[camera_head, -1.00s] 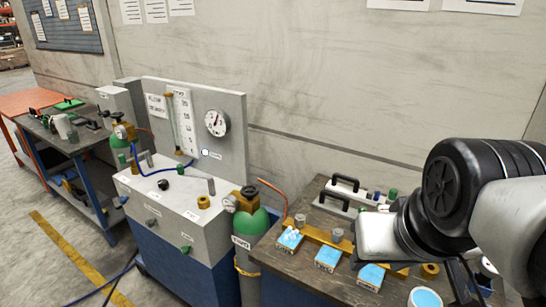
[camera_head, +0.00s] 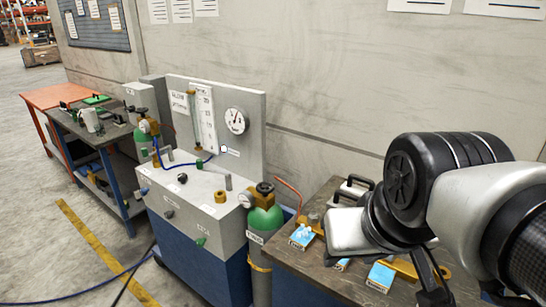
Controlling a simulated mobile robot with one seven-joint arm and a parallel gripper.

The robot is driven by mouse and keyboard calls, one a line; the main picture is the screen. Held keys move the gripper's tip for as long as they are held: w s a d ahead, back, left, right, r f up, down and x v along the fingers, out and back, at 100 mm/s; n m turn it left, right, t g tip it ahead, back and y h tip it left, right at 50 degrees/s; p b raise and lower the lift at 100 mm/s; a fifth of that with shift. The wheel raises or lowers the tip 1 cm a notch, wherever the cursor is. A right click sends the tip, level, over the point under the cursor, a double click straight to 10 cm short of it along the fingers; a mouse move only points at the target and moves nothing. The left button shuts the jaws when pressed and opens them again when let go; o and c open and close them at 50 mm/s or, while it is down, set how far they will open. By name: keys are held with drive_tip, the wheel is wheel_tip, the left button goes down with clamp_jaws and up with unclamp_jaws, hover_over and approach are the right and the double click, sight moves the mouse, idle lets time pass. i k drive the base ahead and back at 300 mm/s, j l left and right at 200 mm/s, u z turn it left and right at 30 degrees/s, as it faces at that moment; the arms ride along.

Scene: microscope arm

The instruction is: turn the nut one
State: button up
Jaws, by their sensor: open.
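A brass nut-like ring (camera_head: 220,196) sits on top of the white-grey cabinet (camera_head: 215,238), near its front right corner. A green gas cylinder (camera_head: 264,222) with a brass valve (camera_head: 263,199) and a small gauge stands at the cabinet's right side. I cannot tell which part is nut one. My gripper (camera_head: 452,287) is at the lower right, above the dark bench, with its dark fingers apart. It is well to the right of the cylinder and the brass ring. Its tips are partly cut off by the lower edge.
The dark bench (camera_head: 318,268) holds blue boxes (camera_head: 381,276), a brass bar and a black-handled case, partly hidden by my arm. A panel with a round gauge (camera_head: 236,121) rises behind the cabinet. A blue hose lies on the floor at left, where there is free room.

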sight(313, 217)
drive_tip(key=z, duration=0.5)
drive_tip(key=u, duration=0.4)
drive_tip(key=k+j+z, duration=0.2)
drive_tip(key=i+j+z, duration=0.3)
drive_tip(key=j+z, duration=0.35)
drive_tip(key=i+j+z, duration=0.15)
drive_tip(key=j+z, duration=0.15)
